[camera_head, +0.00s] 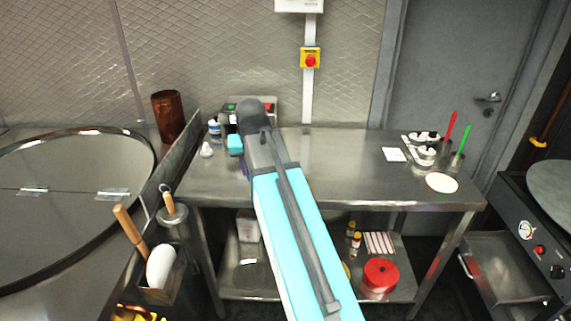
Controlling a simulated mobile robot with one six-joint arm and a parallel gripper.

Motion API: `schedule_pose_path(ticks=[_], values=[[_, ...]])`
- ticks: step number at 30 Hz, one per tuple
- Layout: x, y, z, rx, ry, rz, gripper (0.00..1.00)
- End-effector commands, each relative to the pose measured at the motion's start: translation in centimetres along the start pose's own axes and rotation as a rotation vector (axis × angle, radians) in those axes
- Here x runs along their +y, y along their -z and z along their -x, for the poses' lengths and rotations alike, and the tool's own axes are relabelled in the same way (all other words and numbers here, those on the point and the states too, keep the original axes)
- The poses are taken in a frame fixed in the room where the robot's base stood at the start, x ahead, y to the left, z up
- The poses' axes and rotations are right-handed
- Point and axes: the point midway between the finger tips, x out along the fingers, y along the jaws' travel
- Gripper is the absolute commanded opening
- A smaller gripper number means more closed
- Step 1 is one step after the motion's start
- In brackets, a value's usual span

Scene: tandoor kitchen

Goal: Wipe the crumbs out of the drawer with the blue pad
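My arm reaches from the bottom of the view up over the steel table, and its dark joint is near the back edge. My gripper's fingers are hidden behind the arm, so I cannot see what they hold. A small light blue block (235,144) shows just left of the arm's end; I cannot tell whether it is the blue pad or part of my arm. An open steel drawer (507,277) with a handle sticks out under the black appliance at the right. I cannot make out crumbs in it.
The steel table (345,172) has a clear middle. At its right are a white plate (441,183), small pots and tall red and green handles. A red pot (379,277) is on the lower shelf. A round oven top (60,195) and a tool holder (163,285) stand left.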

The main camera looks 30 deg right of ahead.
Motion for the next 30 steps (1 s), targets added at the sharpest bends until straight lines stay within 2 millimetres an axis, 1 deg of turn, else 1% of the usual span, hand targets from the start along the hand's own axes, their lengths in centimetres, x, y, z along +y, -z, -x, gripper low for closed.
schedule_pose_path(ticks=[1,6,9,13,15,18,30], values=[[-1.9,-0.4,0.2,0.000,0.017,0.041,0.21],[-7.6,-1.7,1.0,0.000,0.073,0.176,0.21],[-10.4,-2.5,1.5,-0.001,0.102,0.245,0.21],[-13.0,-3.4,2.0,-0.001,0.129,0.311,0.21],[-13.9,-3.8,2.2,-0.001,0.138,0.333,0.21],[-14.5,-4.0,2.3,-0.001,0.145,0.349,0.21],[-14.6,-4.0,2.3,-0.001,0.146,0.352,0.21]])
